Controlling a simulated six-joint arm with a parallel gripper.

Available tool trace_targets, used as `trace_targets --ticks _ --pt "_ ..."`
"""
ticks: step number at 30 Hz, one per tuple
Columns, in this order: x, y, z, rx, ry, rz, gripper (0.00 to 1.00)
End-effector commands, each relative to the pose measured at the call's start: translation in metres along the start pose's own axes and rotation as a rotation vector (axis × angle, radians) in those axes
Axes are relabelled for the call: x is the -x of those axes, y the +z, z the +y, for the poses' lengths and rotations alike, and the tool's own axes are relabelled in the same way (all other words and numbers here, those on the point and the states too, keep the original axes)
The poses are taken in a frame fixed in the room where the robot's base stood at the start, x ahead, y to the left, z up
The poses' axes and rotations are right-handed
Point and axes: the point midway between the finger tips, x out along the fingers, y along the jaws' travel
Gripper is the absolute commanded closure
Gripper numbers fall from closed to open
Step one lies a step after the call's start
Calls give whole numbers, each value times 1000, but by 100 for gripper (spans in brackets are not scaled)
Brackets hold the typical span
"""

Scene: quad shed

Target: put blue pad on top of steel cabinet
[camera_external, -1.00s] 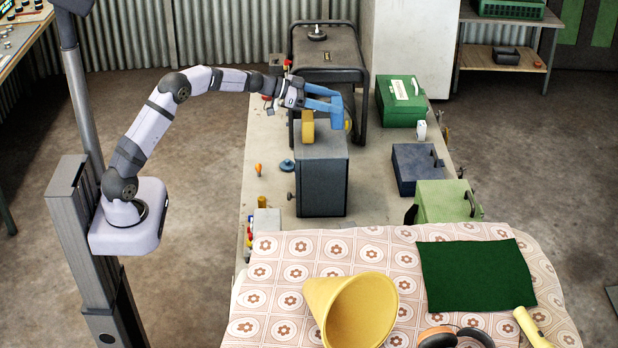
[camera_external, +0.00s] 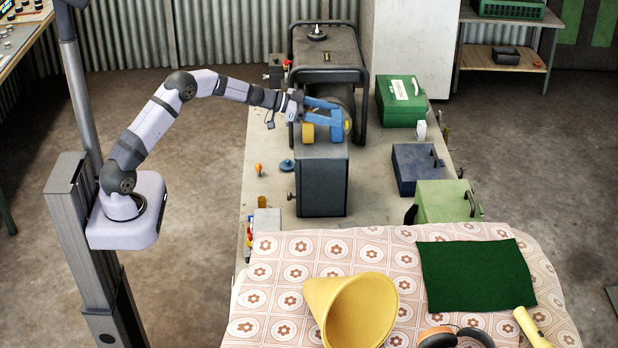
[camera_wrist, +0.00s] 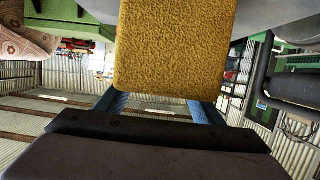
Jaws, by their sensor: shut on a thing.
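The steel cabinet (camera_external: 323,185) is a grey-blue upright box on the bench, with a lighter top, in the external view. My gripper (camera_external: 316,112) is over its top, reaching in from the left. I cannot tell which blue parts are fingers, or whether the pad touches the cabinet top.
A dark framed machine (camera_external: 325,55) stands close behind the cabinet. A small blue round thing (camera_external: 287,165) lies to its left. A green case (camera_external: 401,101), a navy box (camera_external: 415,170) and a light green box (camera_external: 446,202) stand to the right. A yellow cone (camera_external: 350,308) lies in front.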

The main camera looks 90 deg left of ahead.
Motion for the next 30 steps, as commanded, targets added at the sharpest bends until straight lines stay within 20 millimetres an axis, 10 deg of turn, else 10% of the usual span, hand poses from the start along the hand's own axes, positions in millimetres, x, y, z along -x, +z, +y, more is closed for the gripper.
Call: trace_targets --ticks 8,9,11,30 --pt "-1 3 0 -1 0 1 63" --pt "-1 2 0 -1 0 1 29" --pt "-1 2 0 -1 0 1 20" --pt "14 1 -1 -1 -2 2 20"
